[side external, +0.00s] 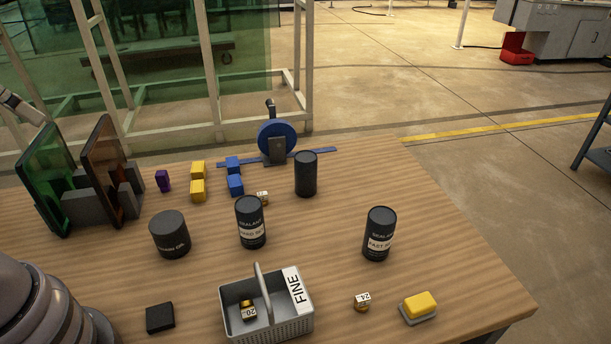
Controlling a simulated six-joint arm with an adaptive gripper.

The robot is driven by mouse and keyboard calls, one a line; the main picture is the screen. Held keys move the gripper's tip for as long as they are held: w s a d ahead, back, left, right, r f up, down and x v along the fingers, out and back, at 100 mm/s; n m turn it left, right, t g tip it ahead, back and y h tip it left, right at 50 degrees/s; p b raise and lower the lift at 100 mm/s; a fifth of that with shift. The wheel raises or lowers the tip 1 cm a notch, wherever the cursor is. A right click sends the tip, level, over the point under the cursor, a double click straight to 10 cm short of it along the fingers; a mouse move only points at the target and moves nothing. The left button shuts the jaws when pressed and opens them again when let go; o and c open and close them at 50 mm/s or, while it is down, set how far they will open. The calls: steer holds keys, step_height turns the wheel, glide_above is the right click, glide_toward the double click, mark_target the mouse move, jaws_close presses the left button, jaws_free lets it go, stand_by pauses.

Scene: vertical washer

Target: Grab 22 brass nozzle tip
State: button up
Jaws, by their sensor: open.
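A small nozzle tip with a white label (263,196) stands on the table just behind and right of a dark sealant can (250,224), partly hidden by it. Its number is too small to read. A brass nozzle tip marked 24 (362,302) sits on the table at the front right. A brass nozzle tip marked 20 (248,311) is inside the grey basket labelled FINE (297,325). No label clearly reads 22. My gripper is not in view.
Dark cans (379,234), (306,174) and (170,235) stand around the middle. Yellow blocks (198,190) and blue blocks (235,185) lie behind, near a blue wheel on a stand (277,138). A yellow-topped block (419,306) sits front right. The right table edge is clear.

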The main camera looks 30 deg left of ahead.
steer(key=w+d+f+n+g+h, duration=0.25)
steer(key=w+f+n+h, duration=0.3)
steer(key=w, duration=0.35)
steer(key=w+d+f+n+g+h, duration=0.2)
steer(key=w+d+f+n+h, duration=0.15)
steer(key=w+f+n, duration=0.35)
steer(key=w+a+f+n+t, duration=0.3)
steer(key=w+f+n, duration=0.1)
steer(key=f, duration=0.3)
steer(key=w+a+f+n+t, duration=0.3)
steer(key=w+a+f+n, duration=0.1)
steer(key=f, duration=0.3)
steer(key=w+a+f+n+t, duration=0.3)
steer(key=w+f+n, duration=0.2)
steer(key=f, duration=0.3)
steer(key=shift+a+f+n, duration=0.1)
steer(key=shift+a+n, duration=0.15)
steer(key=shift+n, duration=0.6)
glide_toward(262, 193)
steer(key=x, duration=0.4)
steer(key=shift+w+d+f, duration=0.1)
steer(key=shift+d+f, duration=0.1)
steer(key=shift+f, duration=0.05)
steer(key=x, duration=0.5)
steer(key=shift+w+d+f, duration=0.15)
steer(key=shift+w+f, duration=0.05)
steer(key=shift+f, duration=0.2)
jaws_close()
